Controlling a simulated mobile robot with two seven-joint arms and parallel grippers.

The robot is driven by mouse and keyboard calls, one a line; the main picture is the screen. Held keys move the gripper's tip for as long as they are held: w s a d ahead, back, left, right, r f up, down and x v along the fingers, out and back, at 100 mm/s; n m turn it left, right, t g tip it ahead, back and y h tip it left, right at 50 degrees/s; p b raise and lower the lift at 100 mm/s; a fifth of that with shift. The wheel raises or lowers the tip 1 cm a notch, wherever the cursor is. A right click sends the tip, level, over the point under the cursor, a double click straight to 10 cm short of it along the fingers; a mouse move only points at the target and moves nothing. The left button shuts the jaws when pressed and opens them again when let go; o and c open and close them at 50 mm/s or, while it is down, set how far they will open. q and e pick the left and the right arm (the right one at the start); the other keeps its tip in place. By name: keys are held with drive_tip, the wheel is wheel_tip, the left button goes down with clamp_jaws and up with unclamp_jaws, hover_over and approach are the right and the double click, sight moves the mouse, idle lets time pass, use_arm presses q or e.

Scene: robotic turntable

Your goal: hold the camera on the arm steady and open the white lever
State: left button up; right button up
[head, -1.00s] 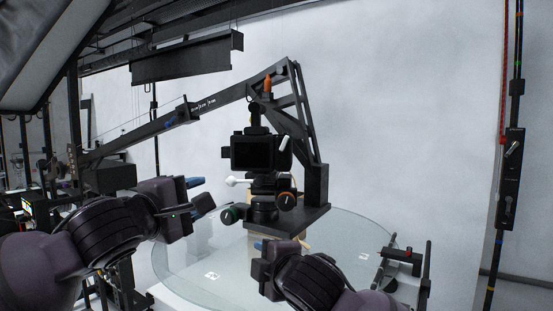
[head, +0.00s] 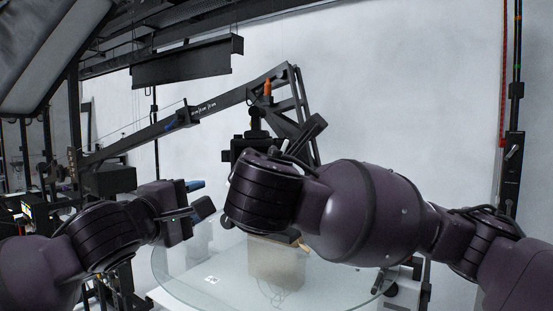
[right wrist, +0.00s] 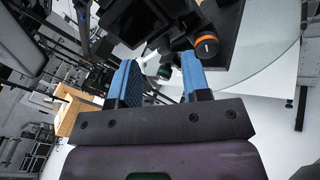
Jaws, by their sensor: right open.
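The black camera (head: 238,147) hangs from the black arm (head: 150,133). In the head view my right arm covers most of it, and the white lever is hidden. My right gripper's blue fingers are apart with nothing gripped. My left gripper (head: 202,196) is left of the camera, its fingers apart and empty.
A round glass turntable (head: 185,275) lies below the camera, with a light wooden block (head: 278,262) on it. A dark stand with rods (head: 512,150) is at the right. Black rigging (head: 185,60) hangs above. The white wall behind is clear.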

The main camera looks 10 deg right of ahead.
sight(282, 152)
drive_tip(key=shift+h, duration=0.8)
drive_tip(key=w+d+r, duration=0.1)
drive_tip(key=w, duration=0.2)
drive_tip(key=w+d, duration=0.2)
drive_tip(key=w, duration=0.1)
drive_tip(key=w+d+r, duration=0.1)
drive_tip(key=w, duration=0.2)
drive_tip(key=shift+d+r, duration=0.3)
drive_tip(key=shift+c, duration=0.4)
clamp_jaws()
idle(0.4)
